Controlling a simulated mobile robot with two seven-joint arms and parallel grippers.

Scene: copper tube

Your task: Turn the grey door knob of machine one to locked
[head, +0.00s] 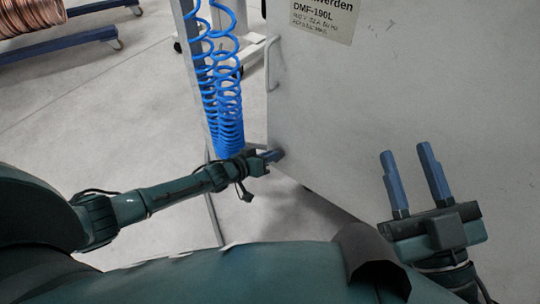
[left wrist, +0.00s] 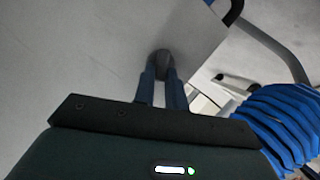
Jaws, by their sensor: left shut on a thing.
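The grey door knob (head: 280,154) sits low on the pale grey face of the machine (head: 390,90), near its left edge. It also shows in the left wrist view (left wrist: 161,60), dark and rounded at the finger ends. My left gripper (head: 271,156) is shut on the knob, with one blue finger on each side; it also shows in the left wrist view (left wrist: 161,76). The fingers hide part of the knob, and I cannot read its turned position. My right gripper (head: 407,152) is open and empty, with its fingers pointing up in front of the machine.
A coiled blue hose (head: 228,105) hangs beside a metal post (head: 196,80), close to my left gripper. A bent handle (head: 270,62) stands out from the machine's left edge. A blue rack (head: 60,42) with copper coils is at the upper left.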

